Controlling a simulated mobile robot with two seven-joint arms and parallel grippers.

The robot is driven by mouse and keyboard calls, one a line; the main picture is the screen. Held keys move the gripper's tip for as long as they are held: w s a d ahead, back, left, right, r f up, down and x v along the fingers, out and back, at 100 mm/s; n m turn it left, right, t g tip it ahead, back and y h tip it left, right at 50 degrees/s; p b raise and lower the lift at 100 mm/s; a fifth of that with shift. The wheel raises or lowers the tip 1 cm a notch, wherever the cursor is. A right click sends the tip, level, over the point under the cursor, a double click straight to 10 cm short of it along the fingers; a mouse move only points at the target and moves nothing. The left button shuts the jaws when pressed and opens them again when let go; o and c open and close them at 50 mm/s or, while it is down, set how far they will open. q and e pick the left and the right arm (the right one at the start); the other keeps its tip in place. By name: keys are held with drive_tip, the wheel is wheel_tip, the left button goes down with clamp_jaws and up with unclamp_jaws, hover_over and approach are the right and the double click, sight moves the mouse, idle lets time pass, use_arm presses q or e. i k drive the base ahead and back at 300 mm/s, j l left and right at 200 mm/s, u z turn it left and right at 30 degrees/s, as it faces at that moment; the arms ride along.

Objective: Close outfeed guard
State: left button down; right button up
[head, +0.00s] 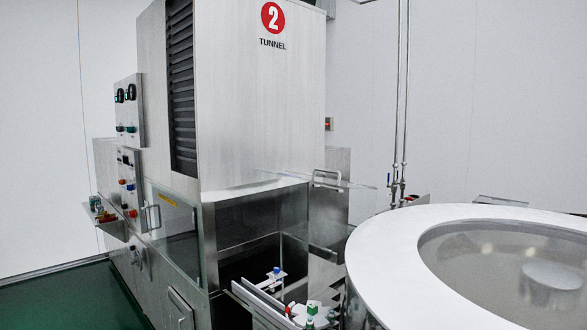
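The steel tunnel machine (235,90), marked "2 TUNNEL", fills the middle of the head view. A thin clear panel with a metal handle (328,178) sticks out nearly level from its lower right front, above the open outfeed bay (262,262). This looks like the outfeed guard, standing raised and open, though its hinge is hard to make out. Another clear panel (172,225) with a handle (151,217) and a yellow label sits on the machine's left side; it looks shut. Neither of my grippers shows.
A large round white-rimmed table (400,255) stands at the right, close to the bay. Rails with green and red knobs (310,310) lie at the front. Control boxes (128,110) are on the left. Green floor (60,300) is clear at lower left.

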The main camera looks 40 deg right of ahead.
sight(339, 182)
drive_tip(key=i+l+u, duration=0.15)
drive_tip(key=i, duration=0.6)
drive_tip(key=i+l+u, duration=0.15)
drive_tip(key=i, duration=0.6)
drive_tip(key=u, duration=5.4)
drive_tip(key=k+l, duration=0.05)
